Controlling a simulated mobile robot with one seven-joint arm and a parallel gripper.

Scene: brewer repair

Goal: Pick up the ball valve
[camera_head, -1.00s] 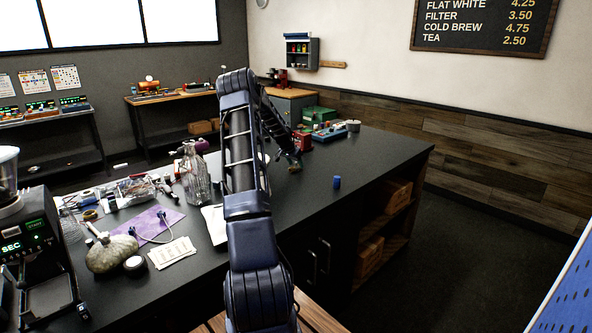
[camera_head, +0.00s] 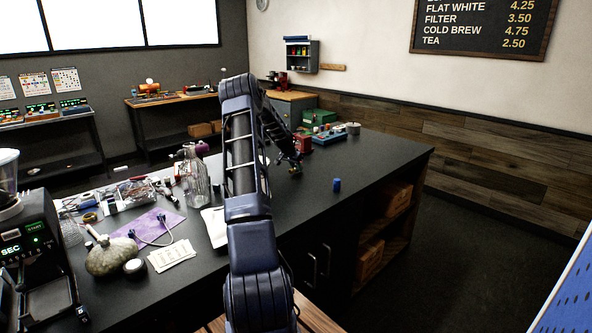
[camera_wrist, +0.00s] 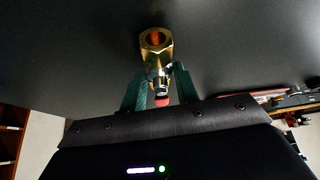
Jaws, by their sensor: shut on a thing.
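The ball valve (camera_wrist: 157,50) is a brass fitting with a hex end, an orange-red inside and a silver stem. In the wrist view it sits at top centre between the green fingers of my gripper (camera_wrist: 160,84), which is shut on it. A small red piece shows just below the stem. The valve is too small to make out clearly there. I cannot tell whether it touches the counter.
A red box (camera_head: 302,143) and a blue tray of small parts (camera_head: 328,134) stand close behind my gripper. Glass bottles (camera_head: 195,180) stand left of my arm. The counter (camera_head: 370,165) is clear to the right.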

